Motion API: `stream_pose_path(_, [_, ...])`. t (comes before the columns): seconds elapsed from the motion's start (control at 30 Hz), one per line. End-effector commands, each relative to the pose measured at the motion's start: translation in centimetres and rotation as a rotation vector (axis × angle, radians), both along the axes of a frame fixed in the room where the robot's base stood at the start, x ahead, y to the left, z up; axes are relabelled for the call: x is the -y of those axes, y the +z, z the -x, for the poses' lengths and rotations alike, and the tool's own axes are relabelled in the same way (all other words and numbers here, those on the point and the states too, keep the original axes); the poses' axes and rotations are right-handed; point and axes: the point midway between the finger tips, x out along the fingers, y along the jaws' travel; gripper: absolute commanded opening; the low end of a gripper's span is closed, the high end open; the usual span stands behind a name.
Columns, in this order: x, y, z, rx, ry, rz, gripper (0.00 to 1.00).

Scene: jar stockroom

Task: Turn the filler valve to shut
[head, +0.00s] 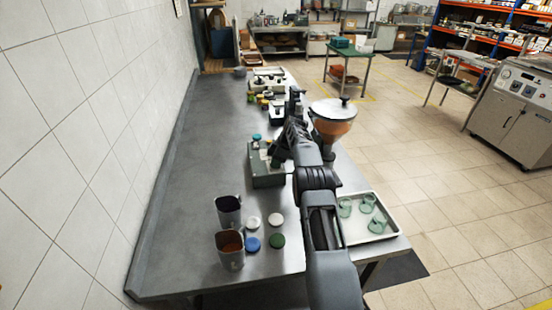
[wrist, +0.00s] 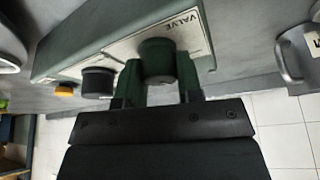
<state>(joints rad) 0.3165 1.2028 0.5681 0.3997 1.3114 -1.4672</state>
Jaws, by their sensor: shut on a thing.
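The filler valve is a dark green round knob (wrist: 158,58) on the face of a green control box (wrist: 90,30), beside a panel plate lettered VALVE. My gripper (wrist: 158,88) has one green finger on each side of the knob and is shut on it. The fingers hide part of the panel, and I cannot read the knob's turn position.
A black knob (wrist: 97,82) and a yellow button (wrist: 65,90) sit beside the valve on the box. A grey mug (wrist: 291,60) stands close at right in the wrist view. Jugs (head: 229,250), lids (head: 253,243) and a tray (head: 352,236) of green glass pieces are on the near bench.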

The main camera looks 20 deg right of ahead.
Motion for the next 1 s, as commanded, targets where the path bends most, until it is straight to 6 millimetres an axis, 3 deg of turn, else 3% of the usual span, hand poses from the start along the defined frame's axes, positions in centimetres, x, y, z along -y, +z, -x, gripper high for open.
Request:
stream_pose_path(0.3, [0.02,0.13,0.01,0.0,0.099,0.001,0.1])
stream_pose_path(0.83, [0.01,0.06,0.02,0.001,0.116,0.002,0.1])
stream_pose_path(0.87, [0.01,0.06,0.02,0.001,0.116,0.002,0.35])
stream_pose_path(1.0, [0.0,0.04,0.01,0.001,0.116,0.002,0.49])
